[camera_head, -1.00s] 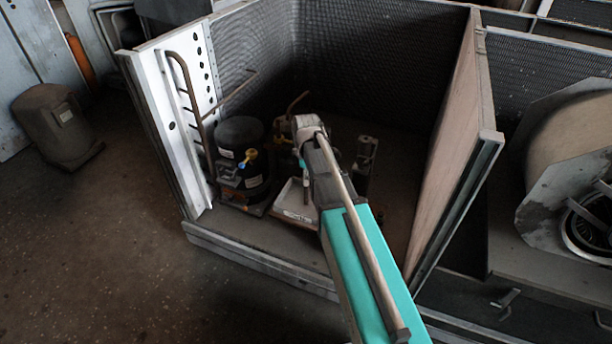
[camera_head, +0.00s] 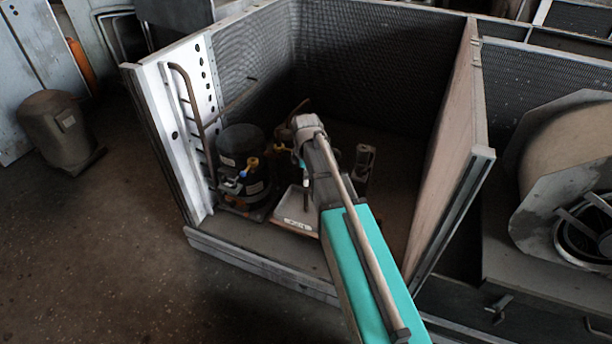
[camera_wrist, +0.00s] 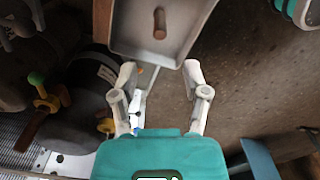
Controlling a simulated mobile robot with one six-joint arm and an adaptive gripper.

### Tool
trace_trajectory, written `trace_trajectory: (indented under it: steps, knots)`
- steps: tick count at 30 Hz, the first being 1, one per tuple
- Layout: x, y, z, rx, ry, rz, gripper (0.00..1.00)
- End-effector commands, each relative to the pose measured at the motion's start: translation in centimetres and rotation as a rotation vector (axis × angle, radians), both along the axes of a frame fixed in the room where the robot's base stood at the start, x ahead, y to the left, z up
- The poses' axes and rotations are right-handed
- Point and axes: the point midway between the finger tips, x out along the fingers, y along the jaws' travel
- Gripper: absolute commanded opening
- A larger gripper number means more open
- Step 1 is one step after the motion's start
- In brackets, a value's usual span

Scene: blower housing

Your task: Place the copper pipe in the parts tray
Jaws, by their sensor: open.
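The copper pipe (camera_wrist: 160,23) is a short brown rod inside the parts tray (camera_wrist: 203,12), seen in the wrist view at the top middle. It appears to rest on the tray floor, clear of the walls that show. The tray is pale grey with a raised rim; in the head view, its white labelled front (camera_head: 294,222) shows beside my arm, and the pipe cannot be made out there. My gripper (camera_wrist: 159,76) is open and empty, its two pale fingers apart just short of the tray's near edge. In the head view my arm hides the fingers.
A black compressor (camera_head: 241,165) with yellow-capped fittings stands left of the tray. A white perforated panel (camera_head: 190,110) with bent piping is at the housing's left; a wooden panel (camera_head: 455,140) closes the right. The housing floor behind my arm is partly bare.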

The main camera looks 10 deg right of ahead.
Motion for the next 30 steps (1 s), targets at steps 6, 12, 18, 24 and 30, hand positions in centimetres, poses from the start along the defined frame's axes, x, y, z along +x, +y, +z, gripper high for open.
trace_trajectory:
  steps: [6,12,18,24,30]
  knots:
    - [0.0,0.0,0.0,0.000,0.000,0.000,0.60]
    - [-0.4,0.0,0.0,0.000,0.000,-0.020,0.60]
    - [-2.4,0.1,0.0,0.000,0.000,-0.152,0.60]
    - [-6.0,0.2,0.0,-0.001,0.000,-0.415,0.60]
    - [-10.0,0.3,0.0,-0.001,-0.001,-0.728,0.60]
